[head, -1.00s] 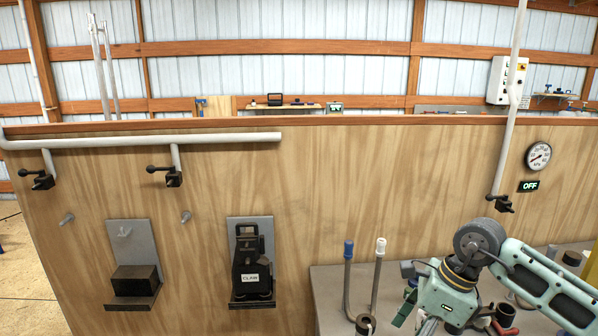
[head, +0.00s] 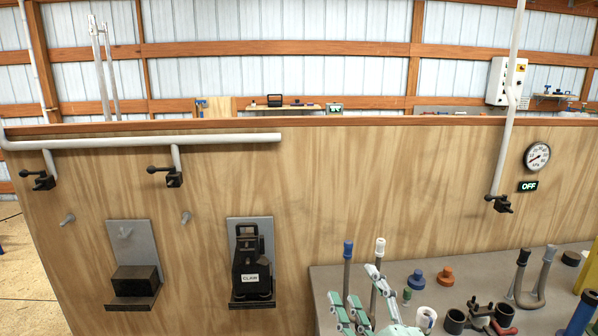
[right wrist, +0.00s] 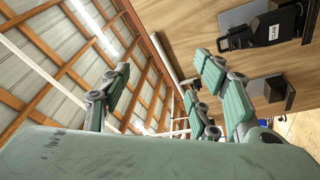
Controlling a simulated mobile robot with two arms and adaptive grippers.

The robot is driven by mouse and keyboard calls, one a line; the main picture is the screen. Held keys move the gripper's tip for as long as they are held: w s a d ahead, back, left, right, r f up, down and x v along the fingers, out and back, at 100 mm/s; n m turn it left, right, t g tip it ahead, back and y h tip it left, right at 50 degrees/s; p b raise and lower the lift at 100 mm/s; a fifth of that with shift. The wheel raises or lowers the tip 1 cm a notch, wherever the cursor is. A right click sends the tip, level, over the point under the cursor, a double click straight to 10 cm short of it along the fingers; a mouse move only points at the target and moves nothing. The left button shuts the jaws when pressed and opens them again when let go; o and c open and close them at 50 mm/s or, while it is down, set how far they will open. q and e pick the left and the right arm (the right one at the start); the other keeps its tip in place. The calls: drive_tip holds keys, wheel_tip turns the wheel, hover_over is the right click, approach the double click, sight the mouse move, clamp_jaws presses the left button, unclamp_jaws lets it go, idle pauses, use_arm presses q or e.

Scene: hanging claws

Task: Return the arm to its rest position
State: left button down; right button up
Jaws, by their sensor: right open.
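My right gripper (head: 355,288) is at the bottom of the head view, its pale-green fingers pointing up. It is open and empty, in front of the left end of the grey bench (head: 326,280) in the picture. It overlaps two upright bent rods there; contact cannot be told. In the right wrist view the fingers of my right gripper (right wrist: 160,88) are spread apart with nothing between them. The rest of my right arm is mostly below the head view's edge. My left gripper is not in view.
A labelled black device (head: 251,267) and a black block (head: 136,279) sit on brackets on the wooden wall (head: 400,190). The bench holds a blue cap (head: 416,280), an orange cap (head: 445,276), dark cups and a U-shaped pipe (head: 541,280). A sign (head: 528,186) reads OFF.

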drive_tip(key=s+d+f+m+g+h, duration=0.3)
drive_tip(key=s+d+f+m, duration=0.1)
drive_tip(key=f, duration=0.4)
drive_tip(key=s+d+f+m+g+h, duration=0.3)
drive_tip(key=s+d+f+m+g, duration=0.15)
drive_tip(key=f, duration=0.45)
drive_tip(key=s+f+m+g, duration=0.2)
drive_tip(key=s+f+g, duration=0.3)
drive_tip(key=s, duration=0.5)
drive_tip(key=s+f+m+g, duration=0.3)
drive_tip(key=s+f, duration=0.4)
drive_tip(key=s, duration=0.2)
drive_tip(key=s+f+g+b, duration=0.25)
drive_tip(key=f+b, duration=0.35)
drive_tip(key=f, duration=2.7)
drive_tip(key=s+d+f+b, duration=0.1)
drive_tip(key=s+f+b, duration=0.1)
drive_tip(key=s+f, duration=0.6)
drive_tip(key=s+d+f+b, duration=0.2)
drive_tip(key=s+f, duration=0.7)
drive_tip(key=f, duration=0.2)
drive_tip(key=shift+s+d+f+n, duration=0.15)
drive_tip(key=shift+d+f+n, duration=0.1)
drive_tip(key=shift+n, duration=0.2)
